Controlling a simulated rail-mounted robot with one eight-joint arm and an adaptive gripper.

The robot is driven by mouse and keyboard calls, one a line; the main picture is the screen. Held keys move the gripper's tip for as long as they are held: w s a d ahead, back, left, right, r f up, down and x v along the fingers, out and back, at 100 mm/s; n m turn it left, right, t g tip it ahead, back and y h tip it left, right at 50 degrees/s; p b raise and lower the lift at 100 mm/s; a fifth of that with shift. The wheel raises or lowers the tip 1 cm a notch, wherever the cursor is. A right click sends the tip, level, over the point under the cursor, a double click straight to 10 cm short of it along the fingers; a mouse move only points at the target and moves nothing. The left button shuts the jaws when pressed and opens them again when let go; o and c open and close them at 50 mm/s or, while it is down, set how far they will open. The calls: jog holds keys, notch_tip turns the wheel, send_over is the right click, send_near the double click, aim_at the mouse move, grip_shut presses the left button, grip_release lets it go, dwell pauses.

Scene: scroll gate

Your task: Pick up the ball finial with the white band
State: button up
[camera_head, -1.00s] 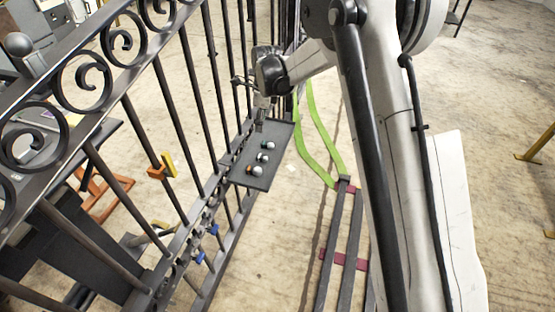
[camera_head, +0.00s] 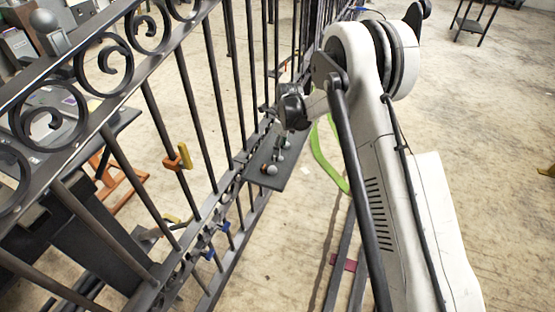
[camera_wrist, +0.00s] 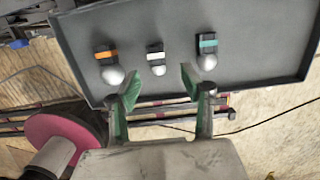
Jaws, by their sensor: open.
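The ball finial with the white band (camera_wrist: 156,60) sits on the dark grey tray (camera_wrist: 260,50), in the middle of three finials in the wrist view. The finial with the orange band (camera_wrist: 111,67) is to its left. The finial with the teal band (camera_wrist: 207,55) is to its right. My gripper (camera_wrist: 158,80) is open and empty, its two green-lined fingers pointing at the white-banded finial, one to each side of it and short of it in the picture. In the head view the tray (camera_head: 262,178) hangs by the gate, and my wrist hides part of it.
The black iron gate (camera_head: 212,100) with scrolls and bars runs close along the tray's left side. A green strap (camera_head: 322,165) lies on the floor right of the tray. Open floor lies farther right.

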aim_at(278, 158)
jog(key=shift+s+a+f+b, duration=0.15)
jog(key=shift+f+b, duration=0.15)
jog(key=shift+f, duration=0.6)
jog(key=shift+w+a+f+b, duration=0.15)
jog(key=shift+f+b, duration=0.2)
jog(key=shift+f, duration=0.5)
jog(key=shift+s+a+f+b, duration=0.15)
jog(key=shift+f+b, duration=0.15)
jog(key=shift+f, duration=0.6)
jog(key=shift+c, duration=0.5)
grip_shut()
